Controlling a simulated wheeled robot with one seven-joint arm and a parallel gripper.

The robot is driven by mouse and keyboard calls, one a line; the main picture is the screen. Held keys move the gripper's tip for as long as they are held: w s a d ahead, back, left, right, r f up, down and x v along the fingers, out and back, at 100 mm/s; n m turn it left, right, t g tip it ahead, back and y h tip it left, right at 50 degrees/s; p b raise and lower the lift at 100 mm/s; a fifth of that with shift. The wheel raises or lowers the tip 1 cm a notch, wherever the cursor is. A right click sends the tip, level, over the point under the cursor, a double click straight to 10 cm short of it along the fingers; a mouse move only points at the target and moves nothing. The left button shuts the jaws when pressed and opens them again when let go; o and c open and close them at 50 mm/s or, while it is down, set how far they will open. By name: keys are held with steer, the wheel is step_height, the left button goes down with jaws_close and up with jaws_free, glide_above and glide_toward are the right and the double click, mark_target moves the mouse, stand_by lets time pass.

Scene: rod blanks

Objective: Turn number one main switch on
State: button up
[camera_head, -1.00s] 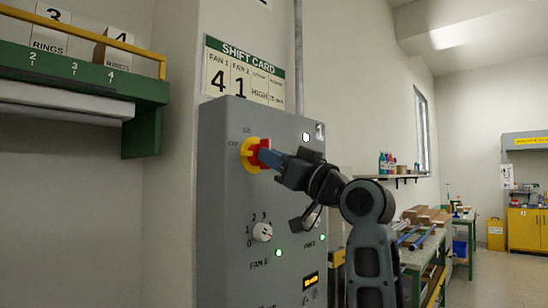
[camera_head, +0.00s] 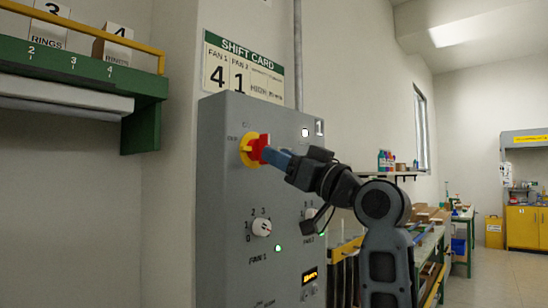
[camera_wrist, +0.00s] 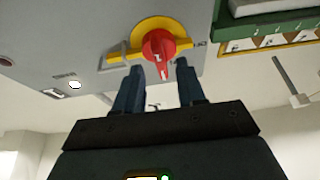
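The main switch is a red handle (camera_head: 260,149) on a yellow plate (camera_head: 246,151), high on the grey panel. In the head view one mark sits above it and another at its left; both are too small to read surely. The red handle (camera_wrist: 160,46) and yellow plate (camera_wrist: 118,56) also show in the wrist view. There the handle's ridge runs towards my gripper, apparently upright on the panel. My gripper (camera_head: 272,157) is at the handle. Its two blue fingers (camera_wrist: 159,68) stand apart either side of the handle's tip, with gaps visible.
The grey panel (camera_head: 225,210) is marked 1 and has a lit white lamp (camera_head: 305,132). A shift card (camera_head: 243,72) hangs above. A green shelf (camera_head: 145,110) is at left, benches at right.

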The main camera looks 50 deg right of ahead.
steer(key=v, duration=0.5)
steer(key=shift+s+b, duration=0.1)
steer(key=shift+b, duration=0.3)
steer(key=w+a+f+m+g+h, duration=0.1)
steer(key=a+f+m+g+h, duration=0.2)
steer(key=f, duration=1.6)
steer(key=s+a+f+m+g, duration=0.1)
steer(key=s+a+f, duration=0.25)
steer(key=f, duration=0.45)
steer(key=s+a+f+m, duration=0.1)
steer(key=s+a+f, duration=0.25)
steer(key=f, duration=0.35)
steer(key=s+a+f+n+g, duration=0.2)
steer(key=s+a+f, duration=0.4)
steer(key=s+f, duration=0.4)
steer(key=s+a+n+y, duration=0.1)
steer(key=s+a, duration=0.1)
steer(key=s, duration=0.6)
steer(key=s+a+n+g+y, duration=0.1)
steer(key=s+a, duration=0.2)
steer(key=s, duration=0.6)
steer(key=shift+s+f+n+g, duration=0.3)
steer(key=shift+f+n, duration=0.1)
